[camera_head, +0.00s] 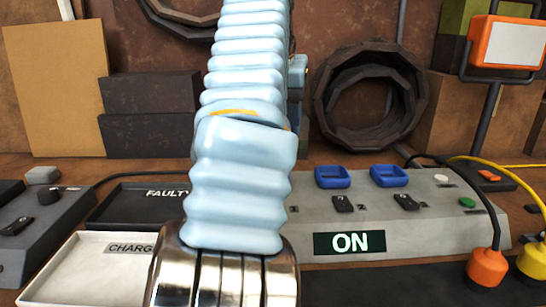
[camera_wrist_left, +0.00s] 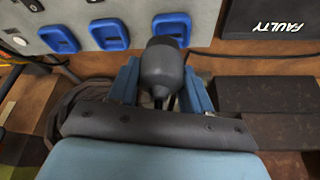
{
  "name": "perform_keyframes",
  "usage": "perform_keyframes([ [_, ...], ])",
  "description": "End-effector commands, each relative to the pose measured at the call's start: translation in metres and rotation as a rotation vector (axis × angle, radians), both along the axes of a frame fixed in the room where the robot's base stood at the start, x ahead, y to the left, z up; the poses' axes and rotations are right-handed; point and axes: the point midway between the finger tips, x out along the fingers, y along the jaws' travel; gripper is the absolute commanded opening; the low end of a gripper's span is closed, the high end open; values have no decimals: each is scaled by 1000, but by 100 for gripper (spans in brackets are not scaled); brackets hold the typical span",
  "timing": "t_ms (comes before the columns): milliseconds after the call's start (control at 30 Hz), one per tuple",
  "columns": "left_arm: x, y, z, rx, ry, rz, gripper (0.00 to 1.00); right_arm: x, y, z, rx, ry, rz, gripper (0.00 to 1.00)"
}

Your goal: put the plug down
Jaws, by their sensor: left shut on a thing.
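My left gripper (camera_wrist_left: 160,92) shows in the left wrist view with its blue fingers shut on a dark grey plug (camera_wrist_left: 162,66). The plug's rounded body points towards the blue sockets, and one blue socket (camera_wrist_left: 172,26) lies just beyond it. I cannot tell whether the plug touches anything besides the fingers. In the head view my light blue left arm fills the middle and hides the plug and most of the gripper. My right gripper is in neither view.
A black tray marked FAULTY (camera_head: 130,205) and a pale tray marked CHARG (camera_head: 60,280), its label partly hidden, lie left of my arm. A grey panel (camera_head: 440,225) with blue sockets (camera_head: 332,177), switches and a lit ON display (camera_head: 349,243) stands right.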

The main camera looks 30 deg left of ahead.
Motion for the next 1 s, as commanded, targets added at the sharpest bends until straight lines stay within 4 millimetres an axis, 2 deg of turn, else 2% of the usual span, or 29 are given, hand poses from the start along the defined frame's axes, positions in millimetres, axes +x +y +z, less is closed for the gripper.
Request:
perform_keyframes([
  [33, 7, 5, -12, -2, 5, 3, 11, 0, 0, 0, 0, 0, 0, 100],
  [133, 19, 15, -31, 0, 3, 4, 11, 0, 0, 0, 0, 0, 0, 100],
  [367, 32, 26, -51, 2, 0, 1, 11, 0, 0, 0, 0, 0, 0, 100],
  [600, 37, 30, -83, 2, 3, 1, 11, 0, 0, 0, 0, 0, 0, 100],
  [1000, 37, 30, -91, 1, -1, -2, 11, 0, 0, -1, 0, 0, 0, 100],
])
